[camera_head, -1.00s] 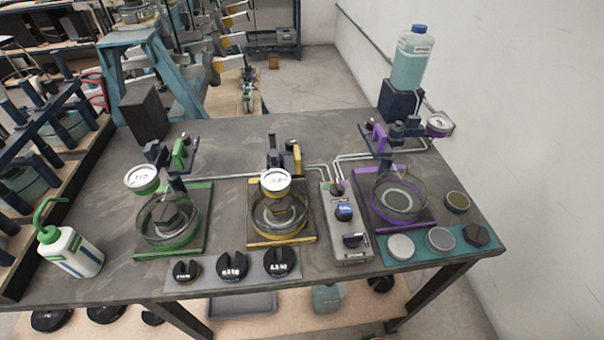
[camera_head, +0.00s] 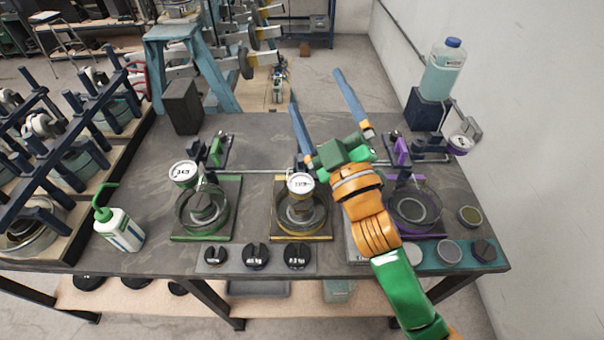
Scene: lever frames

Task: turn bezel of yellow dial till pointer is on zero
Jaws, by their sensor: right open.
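The yellow dial (camera_head: 300,184) is a white-faced gauge with a dark-marked face, above the yellow-edged station in the middle of the bench. Its pointer and scale are too small to read. My right gripper (camera_head: 318,97) is open and empty, its two blue fingers spread and pointing away toward the back of the bench. Its palm is just right of the yellow dial and apart from it, as far as I can tell. The arm hides the control box and part of the yellow stand. My left gripper is not in view.
A green dial (camera_head: 184,173) stands to the left, and a purple dial (camera_head: 460,143) at the right. Black weights (camera_head: 256,255) lie along the front edge. A green-capped bottle (camera_head: 119,228) stands at the left, and a tall bottle (camera_head: 443,70) at the back right. The back middle is clear.

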